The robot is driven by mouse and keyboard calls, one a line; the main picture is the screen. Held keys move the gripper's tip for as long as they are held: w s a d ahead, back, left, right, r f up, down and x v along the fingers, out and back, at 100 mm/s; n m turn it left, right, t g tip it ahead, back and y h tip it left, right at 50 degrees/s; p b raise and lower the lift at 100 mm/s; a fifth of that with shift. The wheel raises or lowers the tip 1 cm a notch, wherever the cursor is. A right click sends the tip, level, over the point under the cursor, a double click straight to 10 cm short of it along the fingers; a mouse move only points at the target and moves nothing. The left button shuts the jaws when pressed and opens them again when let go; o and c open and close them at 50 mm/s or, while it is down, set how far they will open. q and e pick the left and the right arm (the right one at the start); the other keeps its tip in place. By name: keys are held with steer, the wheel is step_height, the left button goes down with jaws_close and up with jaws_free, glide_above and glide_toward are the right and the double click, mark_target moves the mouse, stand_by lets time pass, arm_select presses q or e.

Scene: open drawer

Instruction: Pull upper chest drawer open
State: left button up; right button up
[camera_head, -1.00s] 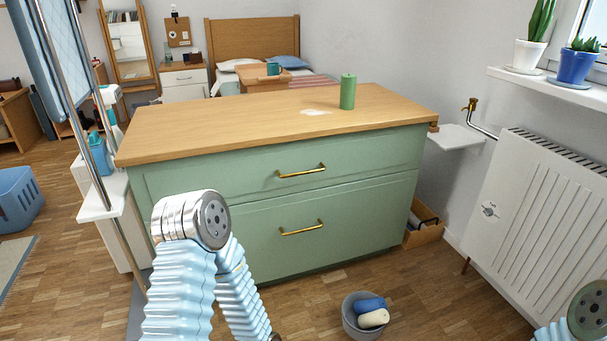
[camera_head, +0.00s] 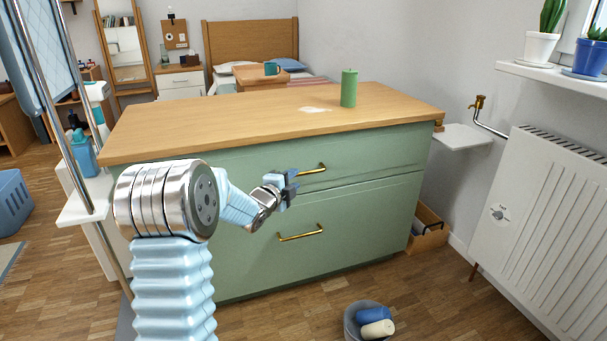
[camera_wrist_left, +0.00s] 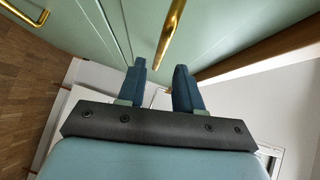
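The green chest (camera_head: 372,212) has two drawers and both look shut. The upper drawer (camera_head: 385,155) carries a brass bar handle (camera_head: 313,170). My left gripper (camera_head: 292,186) is in front of the upper drawer, at the left end of that handle, and hides part of it. In the left wrist view the two dark blue fingers (camera_wrist_left: 160,85) stand apart, and the upper handle (camera_wrist_left: 172,28) lies just beyond their tips, roughly in line with the gap. Nothing shows between the fingers. The lower drawer handle (camera_wrist_left: 26,12) is at the upper left there. My right gripper is not in view.
A green candle (camera_head: 349,88) and a pale patch are on the wooden top (camera_head: 230,120). A grey bucket (camera_head: 352,322) with two rolled items stands on the floor in front. A radiator (camera_head: 550,215) is at the right, and a wooden box (camera_head: 428,235) is beside the chest.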

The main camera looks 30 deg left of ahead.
mark_target(302, 174)
arm_select(q)
steer(key=w, duration=0.4)
steer(key=w+f, duration=0.1)
steer(key=w, duration=0.1)
steer(key=shift+w+a, duration=0.1)
steer(key=shift+a, duration=0.1)
jaws_close()
